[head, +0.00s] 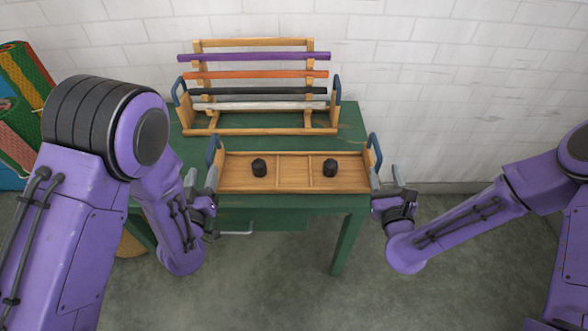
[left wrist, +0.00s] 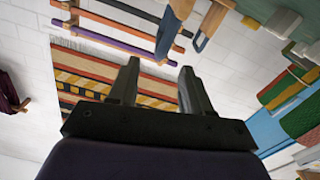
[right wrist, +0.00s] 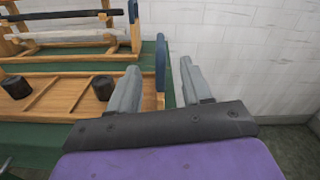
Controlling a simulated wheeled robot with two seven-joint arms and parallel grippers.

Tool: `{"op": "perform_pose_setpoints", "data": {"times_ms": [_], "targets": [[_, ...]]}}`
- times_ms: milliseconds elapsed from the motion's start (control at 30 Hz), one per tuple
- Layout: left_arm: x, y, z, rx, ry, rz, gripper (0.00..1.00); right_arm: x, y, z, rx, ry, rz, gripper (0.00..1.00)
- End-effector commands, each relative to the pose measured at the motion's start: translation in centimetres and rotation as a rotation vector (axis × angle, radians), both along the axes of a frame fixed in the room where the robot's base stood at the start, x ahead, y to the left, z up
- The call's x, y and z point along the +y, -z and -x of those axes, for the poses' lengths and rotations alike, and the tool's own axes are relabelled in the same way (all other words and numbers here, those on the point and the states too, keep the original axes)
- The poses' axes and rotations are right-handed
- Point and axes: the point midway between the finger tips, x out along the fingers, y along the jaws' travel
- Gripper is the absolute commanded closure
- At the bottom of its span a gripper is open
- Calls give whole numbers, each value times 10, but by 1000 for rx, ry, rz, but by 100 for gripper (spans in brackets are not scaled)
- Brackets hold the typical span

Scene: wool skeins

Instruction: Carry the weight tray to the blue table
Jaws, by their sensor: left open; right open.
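The weight tray (head: 290,184) is a shallow wooden tray with dividers and an upright blue handle at each end. It rests on the front of the green table (head: 345,128). Two black weights (head: 259,168) (head: 330,168) stand in it. My left gripper (head: 201,182) is open beside the left handle (head: 212,150). My right gripper (head: 392,176) is open beside the right handle (head: 375,151). In the right wrist view, that handle (right wrist: 160,64) appears between the open fingertips; I cannot tell whether they touch it. My left fingers (left wrist: 160,66) look empty.
A wooden rack (head: 262,131) with coloured rods stands behind the tray. At the far left, patterned rolls (head: 22,85) lie by a blue surface (head: 8,184), mostly out of frame; it may be the blue table. A white brick wall (head: 440,90) closes the back. Floor is clear at front right.

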Motion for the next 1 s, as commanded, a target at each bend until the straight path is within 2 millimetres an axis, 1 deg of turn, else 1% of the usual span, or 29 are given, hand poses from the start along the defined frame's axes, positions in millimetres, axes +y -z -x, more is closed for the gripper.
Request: {"op": "perform_pose_setpoints", "data": {"times_ms": [167,400,500,600,700,933,967,1000], "targets": [[1,-1,-29,-3,-4,4,51,0,0,-28,-2,1,4,51],[1,0,-74,-2,-2,1,51,0,0,-74,-1,1,4,51],[1,0,-88,0,-3,1,51,0,1,-87,1,0,4,51],[0,1,-96,1,-3,1,51,0,1,-96,2,0,3,51],[0,1,-100,2,-2,0,51,0,0,-100,1,0,3,51],[0,1,-100,2,-2,0,51,0,0,-100,2,0,3,51],[0,1,-100,2,-2,0,54,0,0,-100,2,0,3,55],[0,1,-100,2,-2,0,67,0,0,-100,2,0,3,68]]}}
